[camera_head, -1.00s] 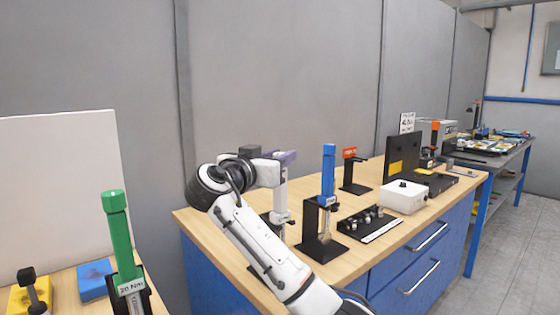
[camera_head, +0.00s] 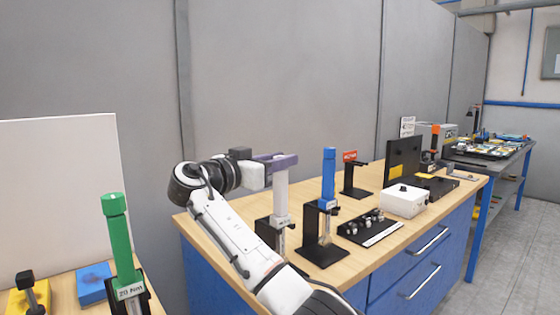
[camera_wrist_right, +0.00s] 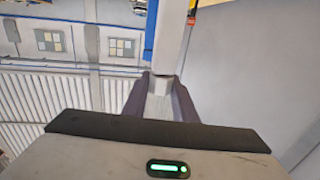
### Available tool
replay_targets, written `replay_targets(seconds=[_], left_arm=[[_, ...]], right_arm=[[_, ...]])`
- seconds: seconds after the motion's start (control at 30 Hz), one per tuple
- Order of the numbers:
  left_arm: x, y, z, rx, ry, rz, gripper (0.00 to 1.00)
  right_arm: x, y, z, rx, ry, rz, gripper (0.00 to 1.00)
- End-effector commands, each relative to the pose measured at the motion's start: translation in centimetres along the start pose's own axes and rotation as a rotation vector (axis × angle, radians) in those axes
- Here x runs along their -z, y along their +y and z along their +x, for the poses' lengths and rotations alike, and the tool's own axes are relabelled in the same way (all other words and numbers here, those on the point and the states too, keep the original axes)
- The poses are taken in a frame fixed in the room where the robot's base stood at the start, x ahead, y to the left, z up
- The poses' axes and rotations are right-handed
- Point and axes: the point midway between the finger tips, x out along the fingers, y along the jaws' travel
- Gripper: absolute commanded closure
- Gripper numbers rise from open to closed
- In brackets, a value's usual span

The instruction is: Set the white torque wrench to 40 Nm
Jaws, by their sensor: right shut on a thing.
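The white torque wrench (camera_head: 281,198) stands upright in a black stand (camera_head: 265,232) on the wooden bench. My right gripper (camera_head: 283,160), with purple fingers, is shut on the top of its handle. In the right wrist view the gripper (camera_wrist_right: 161,84) has a finger on each side of the pale handle (camera_wrist_right: 172,50). The scale reading on the white wrench is too small to read. My left gripper is not in view.
A blue wrench (camera_head: 328,175) stands in its own stand (camera_head: 321,245) just right of the white one. A green wrench (camera_head: 121,240), labelled 20 Nm, stands at the left front. A black tray (camera_head: 370,229) and a white box (camera_head: 404,200) lie farther right.

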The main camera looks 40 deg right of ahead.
Motion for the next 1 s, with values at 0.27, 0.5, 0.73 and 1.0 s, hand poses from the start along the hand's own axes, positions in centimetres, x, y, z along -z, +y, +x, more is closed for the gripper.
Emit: replay_targets(seconds=[0.27,0.5,0.73,1.0], left_arm=[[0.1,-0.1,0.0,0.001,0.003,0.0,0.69],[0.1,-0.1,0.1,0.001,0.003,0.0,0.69],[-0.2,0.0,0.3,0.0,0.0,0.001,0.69],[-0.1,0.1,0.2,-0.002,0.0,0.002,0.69]], right_arm=[[0.1,0.0,0.0,0.0,0.001,0.001,0.56],[0.7,0.0,0.0,0.0,0.001,0.003,0.56],[4.8,0.0,0.0,0.0,0.002,0.006,0.56],[9.2,0.0,0.0,0.0,0.001,0.002,0.56]])
